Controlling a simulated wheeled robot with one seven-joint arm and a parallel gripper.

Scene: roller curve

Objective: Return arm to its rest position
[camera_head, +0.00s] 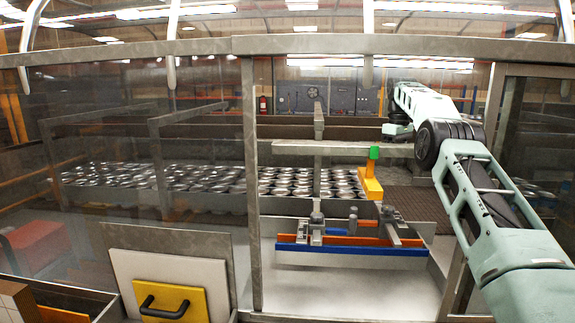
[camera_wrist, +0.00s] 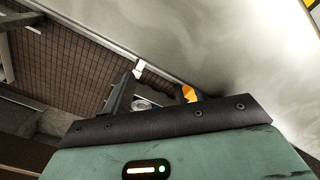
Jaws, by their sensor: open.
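My arm (camera_head: 465,180) rises from the lower right of the head view and bends at a dark joint. Its far section reaches up and back behind the cabin's opening. My gripper shows in the wrist view (camera_wrist: 158,88), with a dark finger at left and an orange-tipped part at right. The fingers are apart, and I see nothing held between them. In the head view the fingers cannot be made out clearly. A small round metallic thing (camera_wrist: 142,104) shows low between the fingers, partly hidden by the gripper body.
A metal frame post (camera_head: 252,190) and top rail border the opening. Beyond it, rows of cans (camera_head: 200,178) fill a conveyor. A yellow block with a green top (camera_head: 372,180) and a blue-orange guide rail (camera_head: 350,250) stand near the arm. A brown grid belt (camera_wrist: 70,60) lies below the wrist.

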